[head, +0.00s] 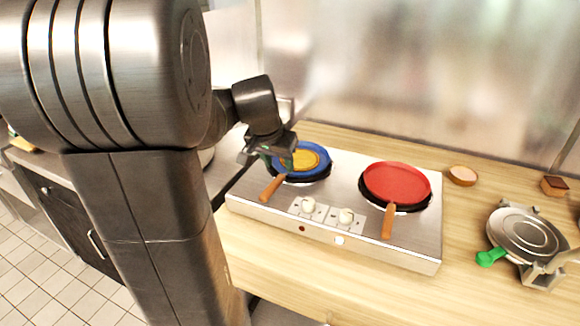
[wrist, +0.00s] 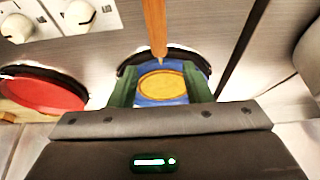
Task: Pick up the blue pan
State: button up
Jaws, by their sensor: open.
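The blue pan (head: 318,163) sits on the left burner of a two-burner hob, with a round yellow item (head: 300,160) lying in it. Its wooden handle (head: 272,188) points toward the front left. In the wrist view the blue pan (wrist: 180,98) lies between the green fingers, with its handle (wrist: 156,30) running up the picture. My gripper (head: 279,162) is open above the pan, near the handle side. Whether the fingers touch the pan cannot be told.
A red pan (head: 396,183) with a wooden handle sits on the right burner. The hob (head: 270,212) has knobs at its front. A round metal iron (head: 525,236) with a green handle and a small bowl (head: 462,176) stand to the right. Wooden counter (head: 465,225) is bare between them.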

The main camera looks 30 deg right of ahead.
aim_at(281, 175)
jog(key=x, duration=0.5)
jog(key=shift+s+f, duration=0.1)
grip_shut()
